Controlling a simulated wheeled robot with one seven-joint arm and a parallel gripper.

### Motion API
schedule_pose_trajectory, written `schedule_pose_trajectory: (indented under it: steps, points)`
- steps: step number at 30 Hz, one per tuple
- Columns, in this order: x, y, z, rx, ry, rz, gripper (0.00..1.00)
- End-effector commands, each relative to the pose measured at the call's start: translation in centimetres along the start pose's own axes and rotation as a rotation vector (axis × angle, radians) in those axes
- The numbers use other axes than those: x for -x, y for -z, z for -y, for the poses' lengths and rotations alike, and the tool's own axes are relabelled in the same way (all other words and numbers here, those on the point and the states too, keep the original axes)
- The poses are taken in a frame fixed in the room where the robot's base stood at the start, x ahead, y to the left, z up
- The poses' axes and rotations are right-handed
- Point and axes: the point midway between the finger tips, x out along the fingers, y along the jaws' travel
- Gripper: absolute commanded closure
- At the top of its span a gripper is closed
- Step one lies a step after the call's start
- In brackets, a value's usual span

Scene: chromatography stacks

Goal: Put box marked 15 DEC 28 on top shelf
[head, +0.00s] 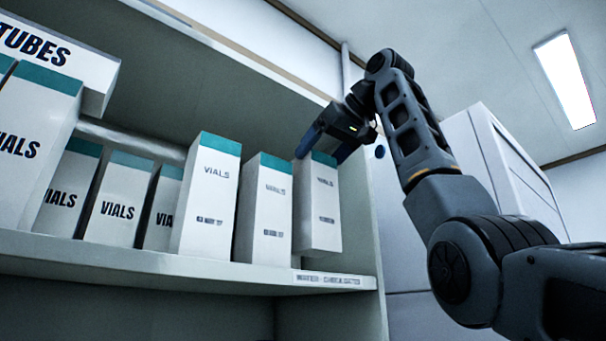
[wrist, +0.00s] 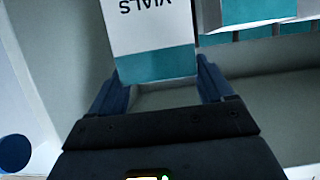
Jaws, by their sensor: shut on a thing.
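A white box with a teal top (head: 318,210) marked VIALS is at the right end of the shelf row. Its small date line is too blurred to read. My gripper (head: 320,148) is shut on the top of this box from above. In the wrist view the box (wrist: 150,30) sits between the two blue fingers of my gripper (wrist: 158,82). No date reading 15 DEC 28 can be made out on any box.
Two similar VIALS boxes stand just left of the held one, the nearer (head: 263,210) and another (head: 207,200). Several more VIALS boxes (head: 118,205) stand further left, with a TUBES box (head: 60,55) above. The cabinet side wall (head: 362,220) is close on the right.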

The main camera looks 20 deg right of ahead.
Motion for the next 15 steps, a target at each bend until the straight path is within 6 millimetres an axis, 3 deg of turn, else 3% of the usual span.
schedule_pose_trajectory:
  steps: [8,15]
  points:
    - [-2.1,-0.1,0.0,0.0,-0.001,-0.001,0.77]
    - [-5.5,-0.7,0.0,0.0,0.0,0.001,0.77]
